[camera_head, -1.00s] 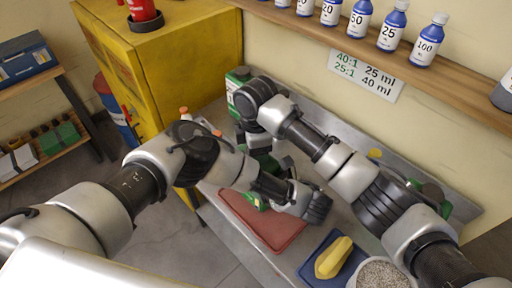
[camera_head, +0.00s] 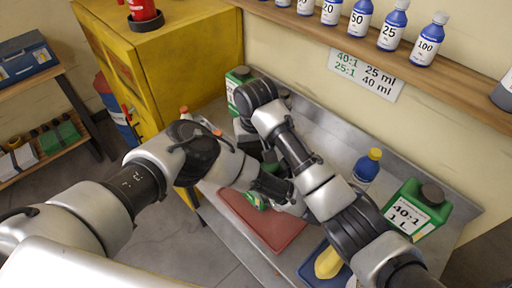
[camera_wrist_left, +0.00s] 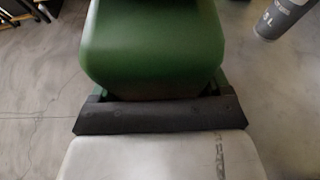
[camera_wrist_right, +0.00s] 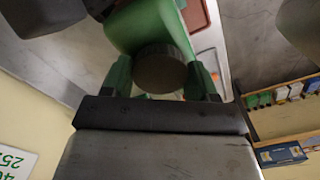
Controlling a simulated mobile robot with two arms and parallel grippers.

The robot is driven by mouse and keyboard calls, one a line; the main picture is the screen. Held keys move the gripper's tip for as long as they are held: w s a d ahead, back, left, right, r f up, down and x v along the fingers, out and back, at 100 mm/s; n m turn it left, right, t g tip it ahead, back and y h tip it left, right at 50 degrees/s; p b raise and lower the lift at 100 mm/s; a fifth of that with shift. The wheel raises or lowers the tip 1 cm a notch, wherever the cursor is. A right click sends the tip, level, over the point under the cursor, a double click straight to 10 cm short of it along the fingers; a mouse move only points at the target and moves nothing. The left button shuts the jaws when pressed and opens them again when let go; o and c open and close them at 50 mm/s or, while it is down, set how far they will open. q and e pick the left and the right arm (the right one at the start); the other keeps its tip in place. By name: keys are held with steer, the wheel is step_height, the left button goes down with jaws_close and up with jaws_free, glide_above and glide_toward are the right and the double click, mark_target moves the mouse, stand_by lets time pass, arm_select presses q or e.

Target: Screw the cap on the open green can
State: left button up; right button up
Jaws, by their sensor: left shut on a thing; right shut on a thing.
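A green can (camera_wrist_left: 150,45) fills the space between the fingers of my left gripper (camera_wrist_left: 156,85), which is shut on it. In the head view, only a small green part (camera_head: 254,201) shows over the red mat, behind my arms. In the right wrist view, a round dark cap (camera_wrist_right: 160,69) sits between the fingers of my right gripper (camera_wrist_right: 160,80), which is shut on it. The green can (camera_wrist_right: 138,25) is right behind the cap. I cannot tell whether the cap is seated on its neck. Both grippers are largely hidden in the head view.
A red mat (camera_head: 270,228) lies on the metal bench. A labelled green can (camera_head: 408,216) and a blue bottle (camera_head: 367,167) stand at the right. Another green can (camera_head: 238,78) stands at the back left. The bottle shelf (camera_head: 340,38) runs above.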

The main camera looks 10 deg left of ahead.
steer(key=o, duration=1)
steer(key=shift+r, duration=2.3)
steer(key=shift+c, duration=0.2)
steer(key=n, duration=0.1)
steer(key=r+n, duration=0.2)
steer(key=shift+w+a+r, duration=0.1)
steer(key=shift+w+a, duration=0.1)
steer(key=shift+a, duration=0.05)
steer(key=shift+d+r+n, duration=0.1)
steer(key=shift+r+n, duration=0.35)
steer(key=shift+n, duration=0.75)
steer(key=shift+s+d+r+n, duration=0.15)
steer(key=shift+s+d+n, duration=0.1)
steer(key=shift+n, duration=0.45)
steer(key=shift+a, duration=0.1)
